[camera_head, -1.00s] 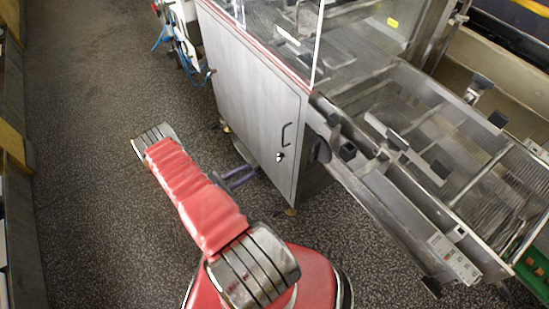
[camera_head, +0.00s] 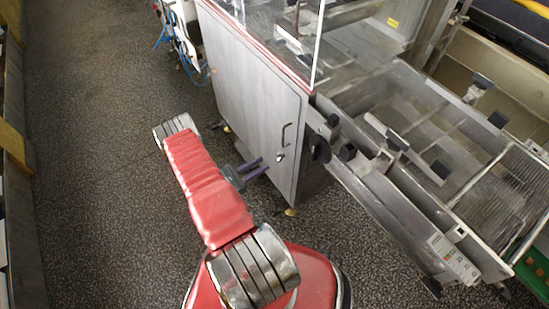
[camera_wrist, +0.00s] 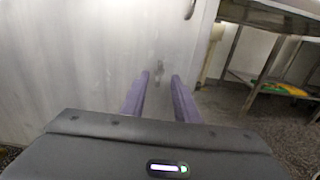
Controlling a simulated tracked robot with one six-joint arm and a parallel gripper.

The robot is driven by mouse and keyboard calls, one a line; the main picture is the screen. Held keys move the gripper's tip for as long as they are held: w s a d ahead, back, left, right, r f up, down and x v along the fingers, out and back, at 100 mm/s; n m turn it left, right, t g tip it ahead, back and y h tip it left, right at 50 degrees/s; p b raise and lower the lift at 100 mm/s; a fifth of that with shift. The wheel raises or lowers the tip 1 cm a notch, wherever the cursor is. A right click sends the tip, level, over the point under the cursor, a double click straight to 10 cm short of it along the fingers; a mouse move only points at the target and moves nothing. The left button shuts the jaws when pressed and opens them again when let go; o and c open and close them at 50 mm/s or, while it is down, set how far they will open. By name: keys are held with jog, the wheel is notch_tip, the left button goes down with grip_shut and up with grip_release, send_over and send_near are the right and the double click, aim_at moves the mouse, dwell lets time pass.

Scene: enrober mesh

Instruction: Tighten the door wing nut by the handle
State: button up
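The door wing nut (camera_head: 280,156) is a small light fitting on the steel cabinet door (camera_head: 245,100), just below the dark curved door handle (camera_head: 286,134). My gripper (camera_head: 265,165) points at the door near the nut, its two purple fingers apart with nothing between them. In the wrist view, the fingertips (camera_wrist: 161,74) face the door, and a faint blurred mark (camera_wrist: 158,71) shows between them, probably the nut. The handle's lower end (camera_wrist: 190,9) shows above. Contact with the nut cannot be made out.
A steel conveyor frame (camera_head: 400,200) with black knobs juts out right of the door. A clear guard panel (camera_head: 300,40) stands above the cabinet. Speckled floor (camera_head: 90,170) lies free at left. Beyond the door edge, the wrist view shows a frame with a yellow-green item (camera_wrist: 283,89).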

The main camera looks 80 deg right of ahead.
aim_at(280, 157)
jog(key=x, duration=0.8)
grip_shut()
dwell(0.4)
